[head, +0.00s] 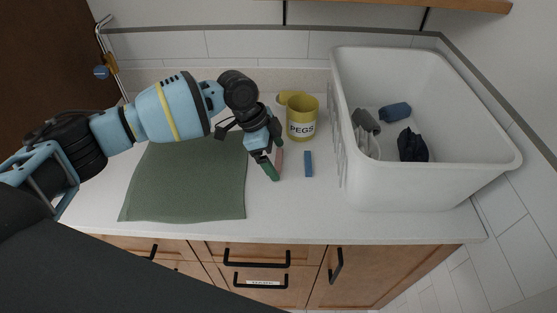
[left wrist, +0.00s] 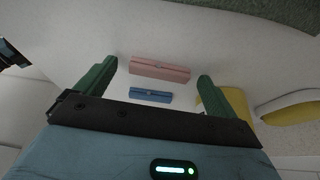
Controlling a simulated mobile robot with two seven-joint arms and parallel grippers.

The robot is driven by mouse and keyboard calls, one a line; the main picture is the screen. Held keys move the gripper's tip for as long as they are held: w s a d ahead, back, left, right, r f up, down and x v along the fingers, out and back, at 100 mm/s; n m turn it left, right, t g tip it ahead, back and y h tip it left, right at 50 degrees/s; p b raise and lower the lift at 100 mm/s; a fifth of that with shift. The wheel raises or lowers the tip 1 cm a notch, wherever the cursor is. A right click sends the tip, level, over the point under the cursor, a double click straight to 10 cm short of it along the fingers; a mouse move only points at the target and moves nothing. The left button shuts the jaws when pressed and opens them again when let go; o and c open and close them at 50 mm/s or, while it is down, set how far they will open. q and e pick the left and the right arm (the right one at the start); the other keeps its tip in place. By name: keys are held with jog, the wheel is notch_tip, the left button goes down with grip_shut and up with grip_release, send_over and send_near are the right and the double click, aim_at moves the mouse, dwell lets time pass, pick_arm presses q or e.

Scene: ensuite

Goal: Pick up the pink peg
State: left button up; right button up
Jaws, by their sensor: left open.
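The pink peg (head: 280,160) lies on the white counter, partly hidden by my left gripper in the head view. In the left wrist view the pink peg (left wrist: 160,69) shows whole, lying between the two green fingertips in the picture, with a gap on each side. My left gripper (head: 271,168) is open and empty, pointing down just over or beside the pink peg; its exact height above the counter is hard to tell. The open fingers also show in the left wrist view (left wrist: 157,75). My right gripper is not in view.
A blue peg (head: 308,164) lies close to the right of the pink one. A yellow pot marked PEGS (head: 301,127) stands behind, its lid beside it. A green cloth (head: 187,183) lies left. A white basket (head: 433,188) with clothes stands right. The front counter is clear.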

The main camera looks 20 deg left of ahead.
pick_arm(q)
jog(key=c, duration=1)
jog(key=shift+c, duration=0.2)
jog(key=shift+r, duration=0.55)
notch_tip(320, 180, up, 3)
jog(key=shift+f, duration=0.15)
jog(key=s, duration=0.9)
jog(key=s+r+p, duration=0.1)
jog(key=s, duration=0.4)
jog(key=shift+s+d, duration=0.1)
jog(key=shift+s, duration=0.25)
jog(key=shift+s+r, duration=0.1)
jog(key=shift+s, duration=0.6)
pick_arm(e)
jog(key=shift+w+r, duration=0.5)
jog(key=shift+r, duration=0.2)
